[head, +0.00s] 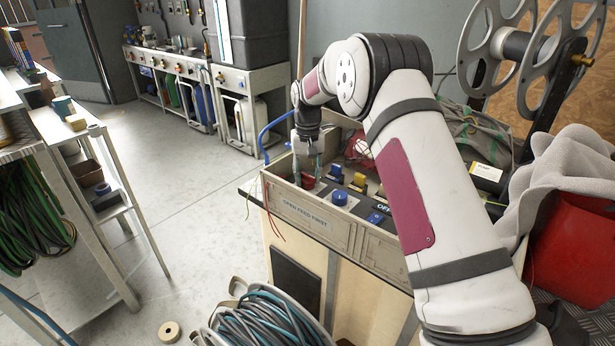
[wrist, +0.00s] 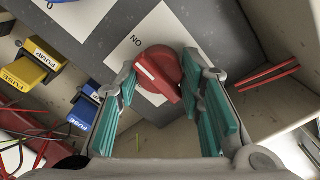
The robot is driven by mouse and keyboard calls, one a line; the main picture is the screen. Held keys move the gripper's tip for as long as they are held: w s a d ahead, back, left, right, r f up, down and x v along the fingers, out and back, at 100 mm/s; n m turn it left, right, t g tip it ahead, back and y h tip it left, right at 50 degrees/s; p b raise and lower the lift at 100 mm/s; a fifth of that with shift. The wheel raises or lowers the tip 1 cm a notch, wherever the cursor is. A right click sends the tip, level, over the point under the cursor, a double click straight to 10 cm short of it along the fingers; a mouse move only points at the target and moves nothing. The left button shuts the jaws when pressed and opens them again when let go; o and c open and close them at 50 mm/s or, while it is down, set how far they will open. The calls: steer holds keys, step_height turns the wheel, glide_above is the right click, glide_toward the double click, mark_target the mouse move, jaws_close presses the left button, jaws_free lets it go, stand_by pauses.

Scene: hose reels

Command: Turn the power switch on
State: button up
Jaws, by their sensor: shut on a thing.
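A red rotary knob (wrist: 158,70) sits on a white plate (wrist: 180,32) whose visible letters read ON, upside down in the wrist view. In the head view the red knob (head: 307,182) shows at the left end of the switch panel. My gripper (wrist: 168,88) has its teal pads on both sides of the knob's raised bar and is shut on it. In the head view my gripper (head: 308,150) points down over the panel's left end. The knob's bar lies slanted toward the lower right in the wrist view. The word power is not readable here.
Box walls close in the panel.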

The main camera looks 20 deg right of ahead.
mark_target(308, 175)
steer(key=shift+d+m, duration=0.2)
steer(key=shift+m, duration=0.2)
steer(key=o, duration=1.1)
steer(key=shift+o, duration=0.2)
steer(key=shift+a, duration=0.1)
steer(key=shift+r, duration=0.3)
step_height(308, 175, up, 11)
steer(key=shift+r, duration=0.2)
